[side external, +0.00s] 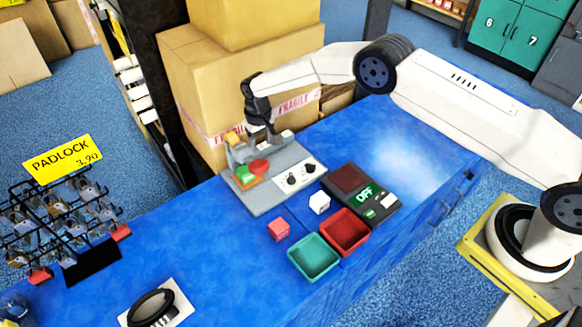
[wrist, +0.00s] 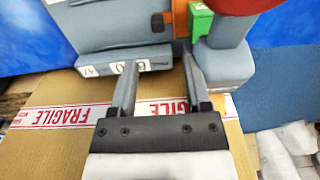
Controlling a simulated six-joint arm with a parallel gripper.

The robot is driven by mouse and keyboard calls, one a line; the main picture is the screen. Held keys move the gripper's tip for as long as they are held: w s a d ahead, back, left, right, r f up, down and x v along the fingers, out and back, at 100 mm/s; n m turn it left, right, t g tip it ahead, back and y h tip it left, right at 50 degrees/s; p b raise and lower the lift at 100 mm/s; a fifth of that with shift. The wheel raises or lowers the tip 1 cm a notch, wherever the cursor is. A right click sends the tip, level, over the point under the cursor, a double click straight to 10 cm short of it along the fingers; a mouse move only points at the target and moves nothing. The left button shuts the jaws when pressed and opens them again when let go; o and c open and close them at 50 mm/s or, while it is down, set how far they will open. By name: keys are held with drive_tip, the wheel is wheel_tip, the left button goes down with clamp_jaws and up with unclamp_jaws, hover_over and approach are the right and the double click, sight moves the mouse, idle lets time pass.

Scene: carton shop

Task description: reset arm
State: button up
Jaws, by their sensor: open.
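My gripper (side external: 264,136) is above the back of a grey bench device (side external: 266,200) in the side external view. This device carries orange, green, yellow and red parts and a white panel with dark knobs. In the wrist view my gripper (wrist: 157,68) has its two fingers apart with nothing between them. The grey device (wrist: 110,28) shows beyond the fingertips, with a white label, a green block and part of a red disc. Whether the fingers touch the device cannot be told.
Cardboard cartons (side external: 195,75) stand close behind the device. On the blue counter are a scale reading OFF (side external: 380,209), a white cube (side external: 319,202), a red cube (side external: 278,229), a red tray (side external: 364,247) and a teal tray (side external: 294,261). A padlock rack (side external: 60,220) stands left.

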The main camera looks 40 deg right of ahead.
drive_tip(key=s+d+r+t, duration=0.1)
drive_tip(key=s+d+r, duration=0.3)
drive_tip(key=s+r, duration=0.25)
drive_tip(key=s+d+r, duration=0.4)
drive_tip(key=s+r, duration=0.1)
drive_tip(key=r, duration=0.2)
drive_tip(key=s+d+r, duration=0.2)
drive_tip(key=s, duration=0.8)
drive_tip(key=s+d+r+t, duration=0.1)
drive_tip(key=s+d, duration=0.1)
drive_tip(key=s, duration=0.8)
drive_tip(key=shift+s+r+t, duration=0.25)
drive_tip(key=shift+r+t, duration=0.05)
drive_tip(key=shift+r, duration=0.05)
